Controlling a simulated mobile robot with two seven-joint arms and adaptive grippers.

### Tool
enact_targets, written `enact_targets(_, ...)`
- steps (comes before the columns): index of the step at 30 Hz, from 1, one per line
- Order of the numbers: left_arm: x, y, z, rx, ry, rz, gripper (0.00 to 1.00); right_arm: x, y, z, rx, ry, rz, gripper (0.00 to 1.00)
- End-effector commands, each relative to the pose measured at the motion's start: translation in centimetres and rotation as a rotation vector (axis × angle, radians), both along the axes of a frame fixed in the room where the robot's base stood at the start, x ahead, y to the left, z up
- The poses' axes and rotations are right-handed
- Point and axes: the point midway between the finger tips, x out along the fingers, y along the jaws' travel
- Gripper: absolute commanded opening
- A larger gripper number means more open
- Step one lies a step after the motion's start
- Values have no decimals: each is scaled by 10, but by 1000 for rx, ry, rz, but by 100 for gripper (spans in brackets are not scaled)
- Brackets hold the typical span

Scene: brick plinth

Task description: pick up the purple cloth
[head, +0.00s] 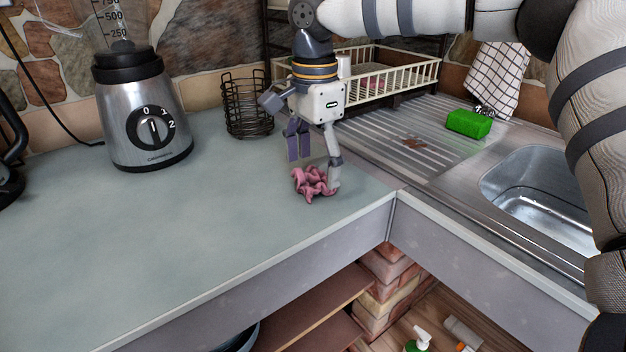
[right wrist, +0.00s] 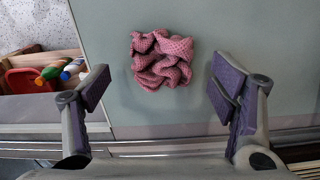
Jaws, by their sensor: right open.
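A crumpled pink-purple cloth (head: 314,183) lies on the grey-green counter near its right corner. It also shows in the right wrist view (right wrist: 162,58), ahead of my fingers and between their lines. My right gripper (head: 318,162) is open and points down over the cloth in the head view. In the right wrist view its two fingers (right wrist: 162,90) are spread wide, one on each side of the cloth, with nothing between the pads. I cannot tell whether the right finger touches the cloth in the head view. My left gripper is not in view.
A blender (head: 141,110) and a wire basket (head: 246,105) stand behind on the counter. A cream dish rack (head: 400,75), a green sponge (head: 468,123) and a metal sink (head: 550,190) are to the right. The counter's left and front (head: 130,240) is clear.

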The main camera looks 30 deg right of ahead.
Motion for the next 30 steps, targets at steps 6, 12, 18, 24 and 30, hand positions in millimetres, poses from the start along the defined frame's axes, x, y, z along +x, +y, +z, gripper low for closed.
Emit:
enact_targets(6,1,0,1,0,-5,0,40,-1,0,-23,-1,-3,0,78)
enact_targets(12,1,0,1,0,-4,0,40,0,0,-23,-1,-3,-1,72)
enact_targets(18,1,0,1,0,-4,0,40,0,0,-23,-1,-3,-1,45)
enact_targets(24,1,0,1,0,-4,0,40,0,0,-23,-1,-3,-1,45)
enact_targets(30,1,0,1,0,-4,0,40,0,1,-18,0,-5,-1,45)
